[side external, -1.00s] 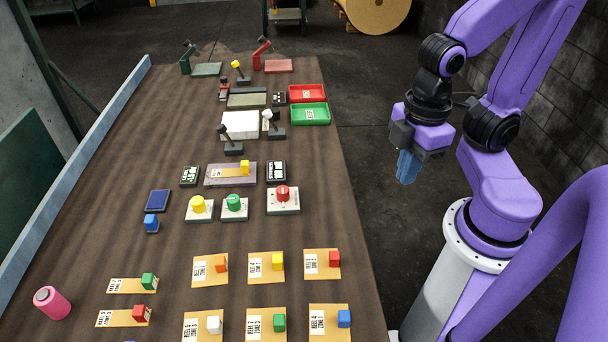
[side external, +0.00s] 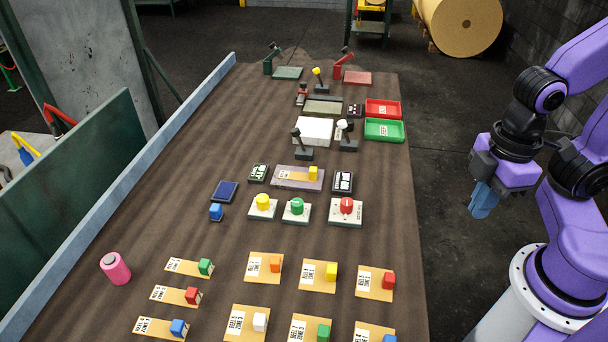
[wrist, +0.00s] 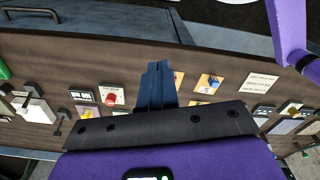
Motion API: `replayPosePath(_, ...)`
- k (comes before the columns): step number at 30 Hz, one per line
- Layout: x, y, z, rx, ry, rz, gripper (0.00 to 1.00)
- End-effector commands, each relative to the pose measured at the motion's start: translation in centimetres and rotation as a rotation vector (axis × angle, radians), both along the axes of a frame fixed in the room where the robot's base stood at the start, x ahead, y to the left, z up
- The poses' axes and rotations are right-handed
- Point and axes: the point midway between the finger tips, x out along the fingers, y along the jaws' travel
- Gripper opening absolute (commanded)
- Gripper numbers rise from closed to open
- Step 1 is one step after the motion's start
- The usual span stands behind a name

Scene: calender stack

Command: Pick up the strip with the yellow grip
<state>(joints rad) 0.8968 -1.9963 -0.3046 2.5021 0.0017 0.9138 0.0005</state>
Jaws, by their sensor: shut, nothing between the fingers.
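A narrow tan strip (side external: 292,175) with a yellow cube grip (side external: 313,173) lies on a grey-mauve plate (side external: 284,184) near the middle of the table, in the side view. A wider tan card (side external: 313,280) nearer the front also carries a yellow cube (side external: 331,271). My gripper (side external: 481,213) hangs beyond the table's right edge, well apart from both, with its blue fingers together and empty. The closed fingers also show in the wrist view (wrist: 158,68). I cannot tell the yellow-grip strip for sure in the wrist view.
Yellow (side external: 263,202), green (side external: 297,206) and red (side external: 346,206) knobs stand just in front of the plate. Levers (side external: 302,150) stand behind it. Cards and strips with coloured cubes fill the front. A pink cylinder (side external: 116,269) is at left. Red (side external: 383,108) and green (side external: 384,130) trays are at the back right.

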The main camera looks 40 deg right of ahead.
Motion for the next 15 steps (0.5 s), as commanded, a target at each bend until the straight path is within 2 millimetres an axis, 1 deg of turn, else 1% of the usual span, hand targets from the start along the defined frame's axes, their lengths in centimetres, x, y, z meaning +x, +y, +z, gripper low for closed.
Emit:
replayPosePath(14, 0.00, 0.00, 0.00, 0.000, 0.000, 0.000, 0.00)
replayPosePath(15, 0.00, 0.00, 0.00, 0.000, 0.000, 0.000, 0.10)
